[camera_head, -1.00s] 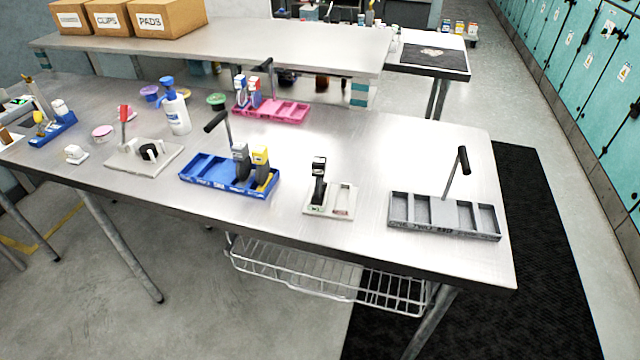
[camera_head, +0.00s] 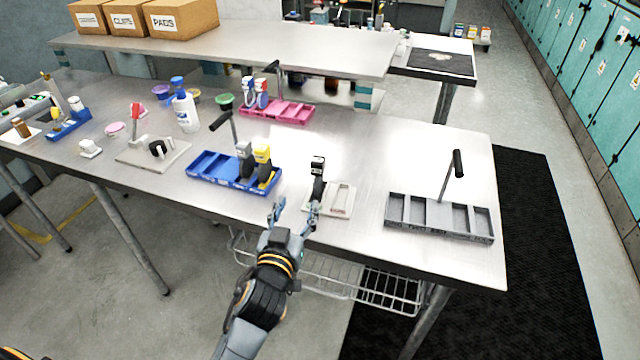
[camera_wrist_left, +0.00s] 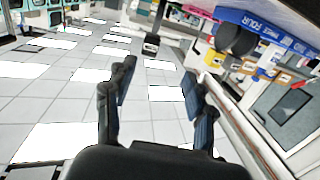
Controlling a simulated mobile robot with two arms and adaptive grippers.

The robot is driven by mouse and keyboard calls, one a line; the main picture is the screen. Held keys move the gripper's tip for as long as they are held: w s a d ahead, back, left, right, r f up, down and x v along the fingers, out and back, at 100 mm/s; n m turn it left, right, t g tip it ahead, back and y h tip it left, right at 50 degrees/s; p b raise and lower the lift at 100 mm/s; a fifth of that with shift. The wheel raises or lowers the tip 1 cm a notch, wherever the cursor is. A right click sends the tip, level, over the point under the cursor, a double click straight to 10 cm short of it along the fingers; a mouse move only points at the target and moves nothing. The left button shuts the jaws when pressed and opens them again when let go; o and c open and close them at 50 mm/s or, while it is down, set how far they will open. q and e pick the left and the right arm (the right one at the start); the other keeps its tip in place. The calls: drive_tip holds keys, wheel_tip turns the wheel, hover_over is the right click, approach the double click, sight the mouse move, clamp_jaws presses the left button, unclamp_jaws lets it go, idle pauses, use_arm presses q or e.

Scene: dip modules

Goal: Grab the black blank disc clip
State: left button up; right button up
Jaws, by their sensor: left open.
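My left gripper (camera_head: 295,212) is open and empty at the front edge of the table, just left of and in front of the white tray. Its right finger appears close to the tray's lower left corner; I cannot tell whether they touch. My right gripper is not in view.
A blue tray (camera_head: 205,171) with grey and yellow pieces and a black-handled post stands left of the gripper. A grey compartment tray (camera_head: 437,220) stands to the right. A pink tray (camera_head: 290,112) is behind. A wire shelf (camera_head: 375,288) hangs below the table.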

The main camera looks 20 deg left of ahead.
sight(316, 169)
use_arm(q)
drive_tip(key=shift+t, duration=0.3)
drive_tip(key=w, duration=0.3)
drive_tip(key=w+p, duration=0.1)
drive_tip(key=w, duration=0.2)
drive_tip(key=w+r, duration=0.1)
drive_tip(key=w, duration=0.1)
drive_tip(key=shift+w+p, duration=0.35)
drive_tip(key=shift+w, duration=0.05)
drive_tip(key=shift+w+d+f+p, duration=0.1)
drive_tip(key=shift+w+p, duration=0.25)
drive_tip(key=shift+w, duration=1.15)
drive_tip(key=shift+w+f+p, duration=0.1)
drive_tip(key=shift+w+p, duration=0.2)
drive_tip(key=shift+w, duration=1.2)
clamp_jaws()
